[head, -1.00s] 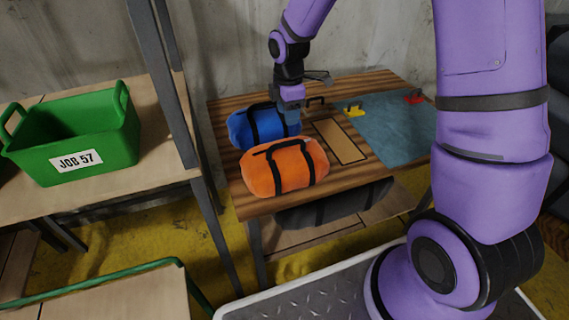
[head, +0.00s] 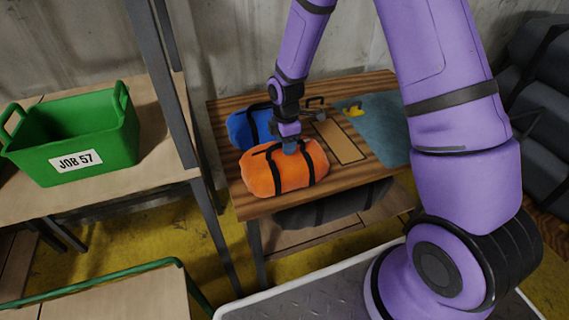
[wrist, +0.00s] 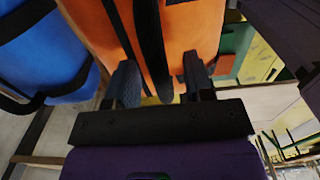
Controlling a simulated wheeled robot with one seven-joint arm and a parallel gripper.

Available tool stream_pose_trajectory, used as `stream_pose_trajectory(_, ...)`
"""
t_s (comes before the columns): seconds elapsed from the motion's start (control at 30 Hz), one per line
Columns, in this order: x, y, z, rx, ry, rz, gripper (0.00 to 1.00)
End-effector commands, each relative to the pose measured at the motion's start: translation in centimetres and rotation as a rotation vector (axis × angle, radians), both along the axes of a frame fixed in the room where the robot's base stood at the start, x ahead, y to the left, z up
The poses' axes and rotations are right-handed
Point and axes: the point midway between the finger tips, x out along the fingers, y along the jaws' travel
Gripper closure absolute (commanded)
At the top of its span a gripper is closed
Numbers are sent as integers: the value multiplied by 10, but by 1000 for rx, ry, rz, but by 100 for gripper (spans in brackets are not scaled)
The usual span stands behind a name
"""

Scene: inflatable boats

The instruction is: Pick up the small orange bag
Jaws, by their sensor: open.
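The orange bag (head: 262,178) with black straps lies near the front edge of the striped wooden table. In the wrist view the orange bag (wrist: 185,40) fills the upper middle, with a black strap running down between my fingers. My gripper (head: 289,148) is at the top of the bag, pointing down and hiding a small part of it. In the wrist view my gripper (wrist: 162,80) is open, with one finger at either side of the strap and orange fabric between them. I cannot tell whether the fingers touch the bag.
A blue bag (head: 241,127) lies just behind the orange one; it shows at left in the wrist view (wrist: 45,55). A blue-grey mat (head: 385,125) with a yellow item (head: 353,110) lies right. A dark bag (head: 335,204) is below. A green crate (head: 75,145) stands on the left bench.

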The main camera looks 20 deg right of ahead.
Motion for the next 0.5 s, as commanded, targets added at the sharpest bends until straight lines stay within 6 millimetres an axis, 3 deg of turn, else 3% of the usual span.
stream_pose_trajectory(0.33,0,0,-8,0,-1,-1,52)
stream_pose_trajectory(0.5,0,0,-8,0,-1,-1,89)
